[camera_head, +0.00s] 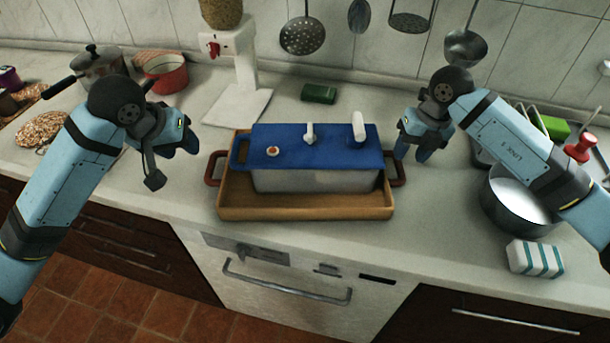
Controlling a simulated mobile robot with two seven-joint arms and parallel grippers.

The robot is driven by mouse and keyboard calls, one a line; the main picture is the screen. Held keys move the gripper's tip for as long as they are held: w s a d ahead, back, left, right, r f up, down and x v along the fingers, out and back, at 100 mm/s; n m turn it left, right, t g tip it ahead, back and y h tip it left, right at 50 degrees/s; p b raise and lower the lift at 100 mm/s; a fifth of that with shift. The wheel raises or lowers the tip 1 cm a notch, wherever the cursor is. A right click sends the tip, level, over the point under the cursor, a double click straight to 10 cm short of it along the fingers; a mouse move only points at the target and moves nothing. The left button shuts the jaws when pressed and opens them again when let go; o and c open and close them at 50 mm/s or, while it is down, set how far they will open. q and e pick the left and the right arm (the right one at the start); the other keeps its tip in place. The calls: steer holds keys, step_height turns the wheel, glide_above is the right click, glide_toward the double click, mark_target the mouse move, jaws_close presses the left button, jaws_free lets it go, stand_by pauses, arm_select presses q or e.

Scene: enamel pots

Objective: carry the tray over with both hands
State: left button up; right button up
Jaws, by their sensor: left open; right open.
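A wooden tray (305,212) with a reddish-brown handle at each end sits on the counter. It holds a pale grey box (315,181) topped by a flat blue board (290,138) with a handle loop at its left. On the board stand a small white piece with a reddish-brown top (273,151), a small white upright piece (310,134) and a taller white cylinder (358,128). My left gripper (185,143) is open above the counter, left of the tray's left handle. My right gripper (418,142) is open just above and right of the right handle. Neither visibly holds anything.
A white stand (243,75) and a dark green block (318,93) are behind the tray. A grey pot with white contents (515,202) and a striped block (535,258) are at right. A lidded pot (97,65) and red pot (165,74) are at left. Utensils hang above.

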step_height(320, 180, up, 6)
steer(key=d, duration=0.1)
steer(key=shift+d, duration=0.1)
stand_by(0.5)
